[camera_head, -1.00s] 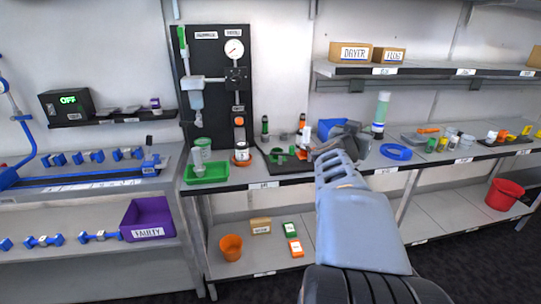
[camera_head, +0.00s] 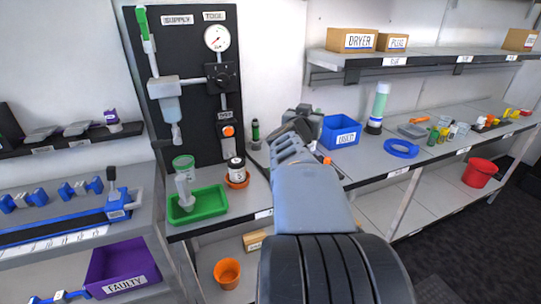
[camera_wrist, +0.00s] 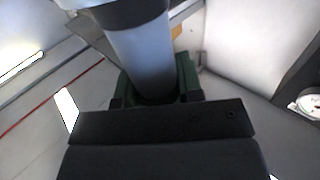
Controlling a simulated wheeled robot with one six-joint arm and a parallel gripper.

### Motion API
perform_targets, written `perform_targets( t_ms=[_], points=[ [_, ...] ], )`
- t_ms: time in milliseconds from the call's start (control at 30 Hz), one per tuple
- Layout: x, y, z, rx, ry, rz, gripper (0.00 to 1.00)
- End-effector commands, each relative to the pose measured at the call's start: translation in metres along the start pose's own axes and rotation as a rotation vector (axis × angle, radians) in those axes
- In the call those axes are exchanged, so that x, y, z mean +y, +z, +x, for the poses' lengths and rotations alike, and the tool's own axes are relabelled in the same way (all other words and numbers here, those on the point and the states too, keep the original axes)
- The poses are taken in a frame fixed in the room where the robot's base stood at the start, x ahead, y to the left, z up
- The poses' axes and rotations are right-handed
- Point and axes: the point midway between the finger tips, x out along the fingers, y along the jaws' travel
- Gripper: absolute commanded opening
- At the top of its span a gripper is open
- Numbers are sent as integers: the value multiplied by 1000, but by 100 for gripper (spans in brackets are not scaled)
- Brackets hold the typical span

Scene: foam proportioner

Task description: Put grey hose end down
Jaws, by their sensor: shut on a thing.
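My gripper shows in the wrist view (camera_wrist: 157,85), its green-edged jaws shut around a smooth pale grey cylinder (camera_wrist: 142,52), which looks like the grey hose end. The cylinder runs up out of the picture under a dark rim, and its lower tip is hidden by the jaws. In the head view my gripper (camera_head: 306,117) is over the back of the worktop, right of the black board, and my own arm hides most of what it holds. I cannot tell whether the held piece touches anything.
The black board (camera_head: 188,120) carries a gauge. A blue box (camera_head: 340,132), a pale green bottle (camera_head: 378,105) and a blue ring (camera_head: 401,148) are to the right.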

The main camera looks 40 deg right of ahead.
Motion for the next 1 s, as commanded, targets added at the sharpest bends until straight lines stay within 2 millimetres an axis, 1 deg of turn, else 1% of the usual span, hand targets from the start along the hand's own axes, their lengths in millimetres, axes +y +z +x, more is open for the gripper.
perform_targets(
  t_ms=[133,367,400,500,600,700,933,1000],
  points=[
    [-23,15,16,-4,-5,-1,0],
    [-69,41,52,-3,-2,-1,0],
    [-74,49,56,-4,0,-3,0],
    [-84,65,64,-2,1,-2,0],
    [-92,77,70,-2,1,-1,0],
    [-96,84,74,0,3,0,0],
    [-101,90,78,0,3,0,0],
    [-104,95,80,-1,2,0,0]
  ],
)
